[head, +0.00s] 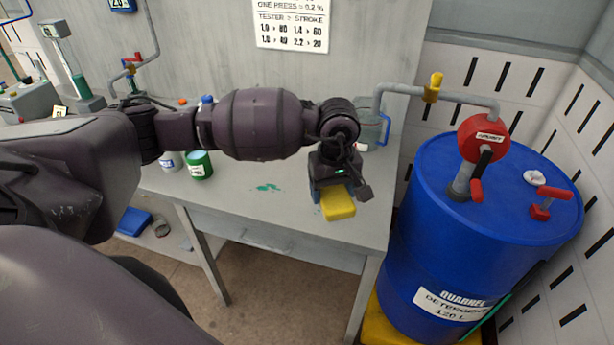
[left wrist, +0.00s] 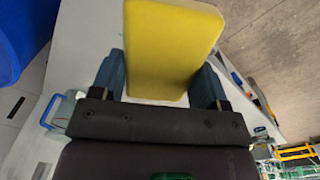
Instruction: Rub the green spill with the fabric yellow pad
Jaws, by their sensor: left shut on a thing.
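The yellow fabric pad (head: 338,203) is held by my left gripper (head: 331,187) over the right part of the grey table. In the left wrist view the pad (left wrist: 172,48) sits between the two blue fingers of my left gripper (left wrist: 165,82), which is shut on it. The green spill (head: 268,188) is a few small splotches on the tabletop, to the left of the pad and apart from it. I cannot tell if the pad touches the table. My right gripper is not in view.
A green can (head: 199,166) stands on the table (head: 235,212) left of the spill. A clear jug with a blue handle (head: 372,130) stands behind my gripper. A large blue detergent drum (head: 432,260) with a red pump stands right of the table. The front tabletop is clear.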

